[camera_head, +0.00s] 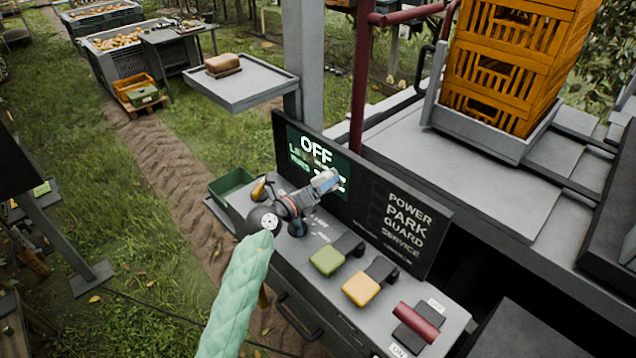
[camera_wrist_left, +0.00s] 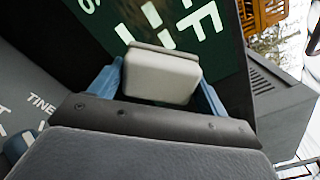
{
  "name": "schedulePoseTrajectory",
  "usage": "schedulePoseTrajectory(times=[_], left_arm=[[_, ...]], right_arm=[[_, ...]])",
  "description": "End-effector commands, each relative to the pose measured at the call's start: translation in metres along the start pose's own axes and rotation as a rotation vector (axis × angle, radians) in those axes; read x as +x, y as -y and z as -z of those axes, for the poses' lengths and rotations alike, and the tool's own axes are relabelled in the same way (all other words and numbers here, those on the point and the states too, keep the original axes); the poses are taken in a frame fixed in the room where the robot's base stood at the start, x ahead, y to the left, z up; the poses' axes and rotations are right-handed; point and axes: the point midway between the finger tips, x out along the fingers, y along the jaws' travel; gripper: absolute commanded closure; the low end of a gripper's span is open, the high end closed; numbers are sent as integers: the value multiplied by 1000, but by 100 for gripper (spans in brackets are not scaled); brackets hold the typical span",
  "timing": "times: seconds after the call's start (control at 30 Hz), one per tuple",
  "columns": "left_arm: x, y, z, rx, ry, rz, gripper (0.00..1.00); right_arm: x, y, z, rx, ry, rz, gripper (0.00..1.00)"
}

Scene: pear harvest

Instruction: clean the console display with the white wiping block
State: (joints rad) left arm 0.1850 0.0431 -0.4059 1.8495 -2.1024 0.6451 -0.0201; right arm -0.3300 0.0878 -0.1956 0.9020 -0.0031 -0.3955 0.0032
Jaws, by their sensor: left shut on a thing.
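The console display (camera_head: 318,146) is a dark green screen with pale letters reading OFF on top; the lines below are partly hidden by my left gripper (camera_head: 327,181). In the left wrist view the display (camera_wrist_left: 215,65) fills the upper middle, its letters tilted. My left gripper is shut on the white wiping block (camera_wrist_left: 160,77), held between two blue fingers. The block is right in front of the display's lower part; I cannot tell whether it touches. My left arm comes in from below in a pale green sleeve. My right gripper is not in view.
A black panel (camera_head: 405,222) reading POWER PARK GUARD SERVICE adjoins the display. Below stand a green lever (camera_head: 327,261), a yellow lever (camera_head: 361,289) and a red handle (camera_head: 416,323). A green bin (camera_head: 231,183) sits left of the console. A tray (camera_head: 241,88) holds a brown block.

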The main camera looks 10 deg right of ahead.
Motion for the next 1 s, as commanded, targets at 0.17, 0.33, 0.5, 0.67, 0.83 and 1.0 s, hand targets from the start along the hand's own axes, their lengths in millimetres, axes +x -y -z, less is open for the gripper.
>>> schedulePoseTrajectory(times=[0.17, 0.33, 0.5, 0.67, 0.83, 1.0], left_arm=[[1, 9, 9, 0, 0, 1, 42], [0, 12, 12, 1, 0, 0, 42], [0, 10, 10, 1, 0, 0, 42], [0, 3, 3, 0, 0, 0, 42], [2, -6, -6, 0, 1, 0, 42], [2, -11, -11, 0, 0, 0, 42]], right_arm=[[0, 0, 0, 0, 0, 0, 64], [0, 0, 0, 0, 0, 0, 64], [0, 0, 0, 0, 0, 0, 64], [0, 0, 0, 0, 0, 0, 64], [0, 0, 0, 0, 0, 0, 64], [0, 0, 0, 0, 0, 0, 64]])
